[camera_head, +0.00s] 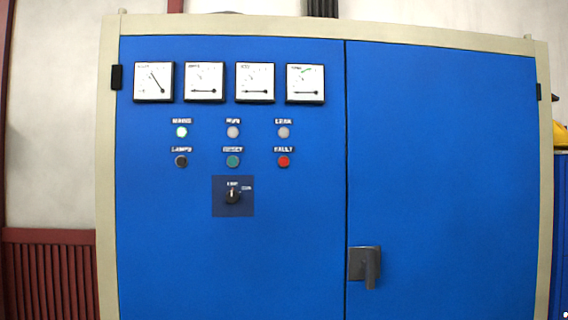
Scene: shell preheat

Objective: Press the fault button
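The fault button (284,161) is a small red round button under a label reading FAULT, on the left door of a blue cabinet (440,150). To its left in the same row are a green reset button (233,162) and a black button labelled LAMPS (181,161). Above it is an unlit grey lamp (283,132). Neither of my grippers is in the view, and nothing covers the button.
A row of several dial gauges (204,82) is above the lamps. A rotary switch (233,196) on a dark plate is below the buttons. A door handle (366,266) sticks out at the lower middle. A lit mains lamp (181,132) is at left.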

